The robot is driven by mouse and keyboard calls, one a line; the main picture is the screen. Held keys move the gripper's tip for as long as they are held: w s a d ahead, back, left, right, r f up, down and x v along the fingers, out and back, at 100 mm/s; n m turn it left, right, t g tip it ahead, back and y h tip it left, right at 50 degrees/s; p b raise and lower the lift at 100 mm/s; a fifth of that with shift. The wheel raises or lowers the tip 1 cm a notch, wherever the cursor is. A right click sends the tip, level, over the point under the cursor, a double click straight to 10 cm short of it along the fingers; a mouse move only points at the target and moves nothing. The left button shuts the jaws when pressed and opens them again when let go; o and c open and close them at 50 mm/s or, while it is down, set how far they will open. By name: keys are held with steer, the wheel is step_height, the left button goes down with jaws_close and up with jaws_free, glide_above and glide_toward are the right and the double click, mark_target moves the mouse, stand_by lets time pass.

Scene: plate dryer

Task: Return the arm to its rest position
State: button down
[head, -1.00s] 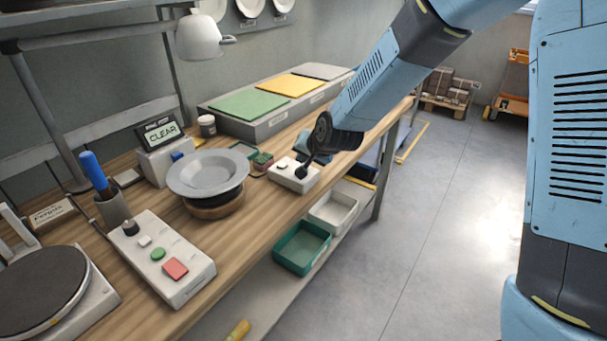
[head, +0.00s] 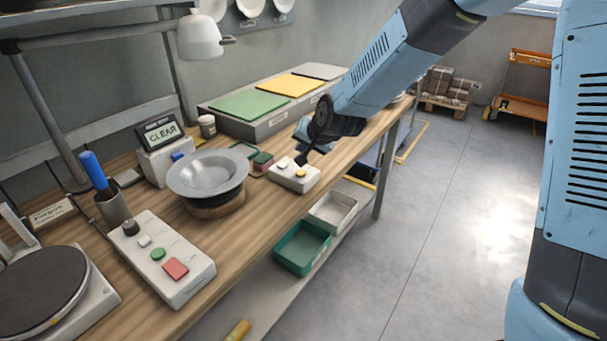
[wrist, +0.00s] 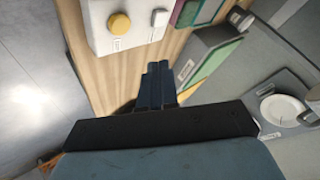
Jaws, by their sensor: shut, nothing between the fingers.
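My gripper (head: 302,159) is above the workbench (head: 258,215), at the end of my blue arm, which reaches in from the upper right. In the wrist view its dark fingers (wrist: 157,82) are pressed together with nothing between them. The box also shows at the top of the wrist view (wrist: 125,22). I cannot tell the exact gap, but the fingers appear clear of it.
A grey plate (head: 208,174) sits on a round stand left of the box. A display (head: 161,134) reads CLEAR. Green (head: 249,105) and yellow (head: 291,85) panels lie on a long grey block behind. A lamp (head: 199,38) hangs above. Open floor (head: 450,200) lies right of the bench.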

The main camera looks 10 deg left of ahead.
steer(key=shift+d+r, duration=0.1)
steer(key=shift+d, duration=0.1)
steer(key=s+d+r+h, duration=0.1)
steer(key=s+d+r, duration=0.1)
steer(key=d+r, duration=0.35)
steer(key=s+d+r+n+h, duration=0.1)
steer(key=s+d+r, duration=0.15)
steer(key=d, duration=0.65)
steer(key=s+d+r+h, duration=0.1)
steer(key=d+r, duration=0.3)
steer(key=d, duration=0.3)
steer(key=s+d+r+h, duration=0.1)
steer(key=s+d+r, duration=0.1)
steer(key=s+d, duration=0.7)
steer(key=s+d+r+g+h, duration=0.1)
steer(key=s+d+r+h, duration=0.1)
steer(key=s+d, duration=0.7)
steer(key=shift+s+r+m, duration=0.3)
steer(key=shift+s+r, duration=0.05)
steer(key=shift+s, duration=0.5)
steer(key=shift+a, duration=0.1)
